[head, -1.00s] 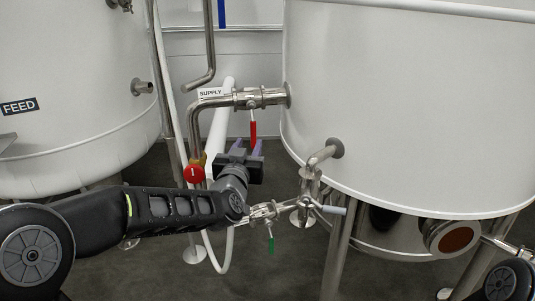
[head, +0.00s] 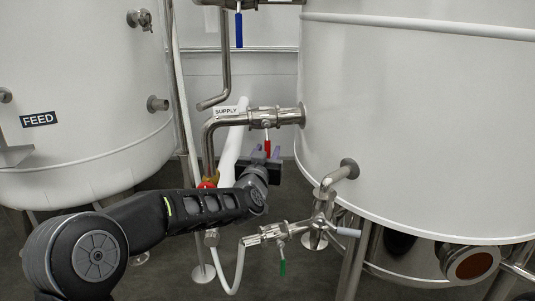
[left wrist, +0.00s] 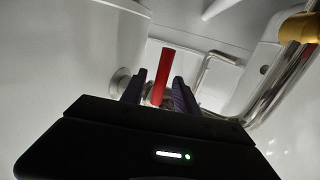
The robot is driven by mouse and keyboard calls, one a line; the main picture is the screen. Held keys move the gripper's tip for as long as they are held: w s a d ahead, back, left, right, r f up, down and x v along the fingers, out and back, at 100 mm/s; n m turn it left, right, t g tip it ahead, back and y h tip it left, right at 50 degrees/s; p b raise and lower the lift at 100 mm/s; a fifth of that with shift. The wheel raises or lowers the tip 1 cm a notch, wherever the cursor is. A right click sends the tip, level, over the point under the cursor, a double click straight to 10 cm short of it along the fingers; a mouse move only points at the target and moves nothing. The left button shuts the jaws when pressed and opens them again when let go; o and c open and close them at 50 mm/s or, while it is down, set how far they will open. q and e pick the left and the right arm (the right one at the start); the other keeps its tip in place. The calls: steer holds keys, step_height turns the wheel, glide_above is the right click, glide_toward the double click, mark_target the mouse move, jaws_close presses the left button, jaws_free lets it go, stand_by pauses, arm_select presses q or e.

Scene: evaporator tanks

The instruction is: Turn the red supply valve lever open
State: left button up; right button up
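The supply valve (head: 263,117) sits on the steel pipe beside the SUPPLY label. Its red lever (head: 267,146) hangs straight down from the valve. My left gripper (head: 266,153) is below the valve with its fingers pointing up at the lever. In the left wrist view, the red lever (left wrist: 160,76) shows between the two dark purple fingers (left wrist: 160,90), with a gap visible beside it. The fingers are apart and not closed on it. The lever's lower end is partly hidden behind the gripper body. My right gripper is not in view.
A large white tank (head: 420,120) stands close on the right, and the FEED tank (head: 80,90) on the left. A blue lever (head: 239,30) is above. A green lever (head: 282,268) and a red round knob (head: 208,183) are low, near my left arm.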

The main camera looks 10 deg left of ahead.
arm_select(q)
steer(key=shift+w, duration=0.3)
steer(key=shift+c, duration=0.6)
jaws_close()
stand_by(0.7)
